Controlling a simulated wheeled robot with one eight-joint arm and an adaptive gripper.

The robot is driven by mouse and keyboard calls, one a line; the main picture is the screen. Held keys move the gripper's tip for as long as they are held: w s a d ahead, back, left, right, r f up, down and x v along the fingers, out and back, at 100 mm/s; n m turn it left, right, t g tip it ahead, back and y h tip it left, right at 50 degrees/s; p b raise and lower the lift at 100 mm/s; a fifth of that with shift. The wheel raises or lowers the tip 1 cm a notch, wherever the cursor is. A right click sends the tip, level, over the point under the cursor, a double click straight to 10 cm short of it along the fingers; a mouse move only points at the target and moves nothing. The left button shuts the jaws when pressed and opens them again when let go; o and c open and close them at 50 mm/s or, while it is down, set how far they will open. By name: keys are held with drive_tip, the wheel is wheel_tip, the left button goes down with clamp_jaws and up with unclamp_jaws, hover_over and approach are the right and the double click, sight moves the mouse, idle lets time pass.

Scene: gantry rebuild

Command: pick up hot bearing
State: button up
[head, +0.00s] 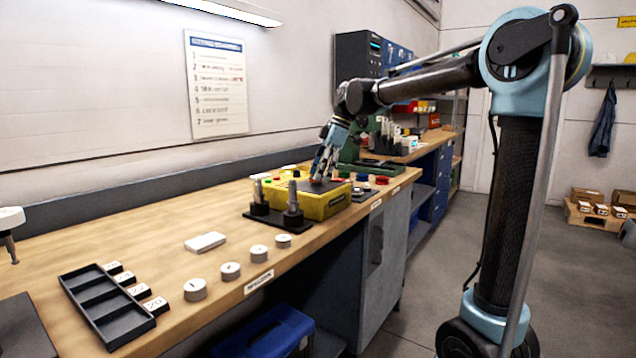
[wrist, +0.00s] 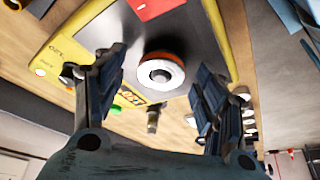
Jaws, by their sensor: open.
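My gripper (head: 322,178) is over the yellow heater box (head: 328,205) on the workbench. In the wrist view, my gripper (wrist: 155,85) is open, with one finger on each side of a ring-shaped bearing (wrist: 174,74). The bearing has a pale face, a dark centre hole and an orange-red outer edge. It lies on the dark grey top of the yellow box (wrist: 228,42). The fingers appear apart from the bearing; their exact height above the top is hard to tell. In the head view the gripper hides most of the bearing.
A black stand with two upright posts (head: 292,205) is close in front of the yellow box. Numbered white cylinders (head: 195,289), a white block (head: 205,242) and a black compartment tray (head: 107,307) lie nearer along the bench. A green machine (head: 375,150) stands behind the gripper.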

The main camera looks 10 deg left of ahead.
drive_tip(key=c, duration=1.2)
drive_tip(key=shift+r, duration=0.1)
